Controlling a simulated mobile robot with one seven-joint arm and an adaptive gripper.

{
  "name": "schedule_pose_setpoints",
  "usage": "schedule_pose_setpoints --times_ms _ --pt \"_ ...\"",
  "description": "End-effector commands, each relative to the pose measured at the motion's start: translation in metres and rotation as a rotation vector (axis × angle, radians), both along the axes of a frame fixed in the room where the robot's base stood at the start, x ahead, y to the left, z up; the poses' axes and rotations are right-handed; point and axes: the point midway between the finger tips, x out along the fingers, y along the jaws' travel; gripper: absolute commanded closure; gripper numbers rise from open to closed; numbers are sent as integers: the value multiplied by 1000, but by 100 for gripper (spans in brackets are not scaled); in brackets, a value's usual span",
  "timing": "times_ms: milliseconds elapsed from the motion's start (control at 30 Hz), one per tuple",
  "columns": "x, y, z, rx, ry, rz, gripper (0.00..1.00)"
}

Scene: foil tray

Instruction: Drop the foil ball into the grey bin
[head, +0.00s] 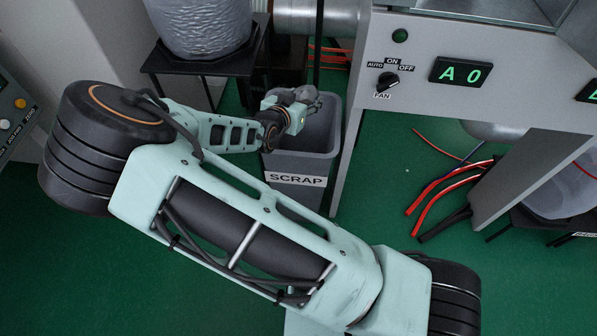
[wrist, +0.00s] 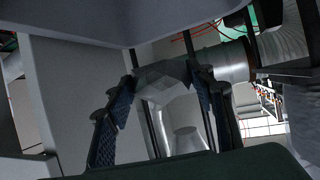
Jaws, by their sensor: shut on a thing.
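The grey bin (head: 309,164), labelled SCRAP, stands on the green floor beside the control cabinet. My gripper (head: 300,100) is over the bin's opening, by its back left part, at the end of my outstretched arm. In the wrist view my gripper (wrist: 166,88) has its two dark, textured fingers closed on the foil ball (wrist: 163,78), a crumpled, faceted grey lump between the tips. In the head view the gripper is small, and I cannot clearly tell the ball from it. Much of the bin's inside is hidden.
The control cabinet (head: 347,150) with knob and A0 display rises right of the bin. A dark stand (head: 205,62) carries a wrapped grey bulk behind left. Red and black cables (head: 440,205) lie to the right. The green floor in front is clear.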

Motion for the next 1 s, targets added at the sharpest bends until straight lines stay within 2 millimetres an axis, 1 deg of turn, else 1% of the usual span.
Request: schedule_pose_setpoints --times_ms 33,200,500,533,700,1000 --pt "0 0 -12 0 -1 0 75" --pt "0 0 -23 0 -1 0 75" --pt "0 0 -23 1 -1 0 75" --pt "0 0 -23 1 -1 0 49" --pt "0 0 -23 1 -1 0 31" --pt "-1 1 -23 0 0 1 30"
